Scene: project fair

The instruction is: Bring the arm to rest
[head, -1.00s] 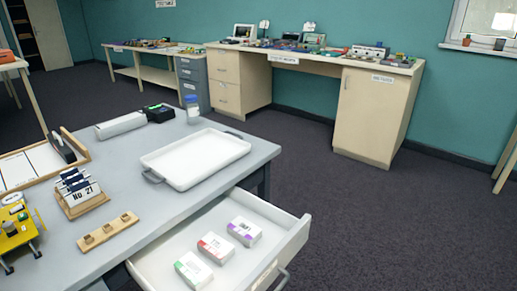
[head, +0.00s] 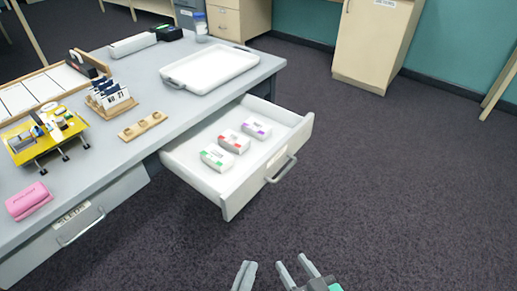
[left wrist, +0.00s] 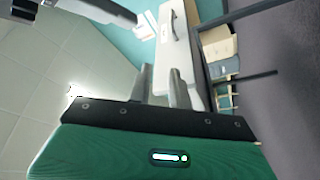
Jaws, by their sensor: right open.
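My left gripper (head: 245,276) shows at the bottom edge of the head view, over the dark carpet, with its fingers close together from this angle. In the left wrist view its two fingers (left wrist: 161,86) stand apart with nothing between them. My right gripper (head: 298,268) is just to the right of it at the bottom edge, with two fingers apart and empty. Both grippers are in front of the open drawer (head: 228,199) and clear of it. The rest of both arms is outside the head view.
The open drawer holds a green-marked box (head: 216,158), a red-marked box (head: 234,141) and a purple-marked box (head: 256,128). The grey table (head: 105,164) carries a white tray (head: 212,70), a yellow model (head: 45,133) and a pink packet (head: 28,201). The carpet (head: 400,190) at right is free.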

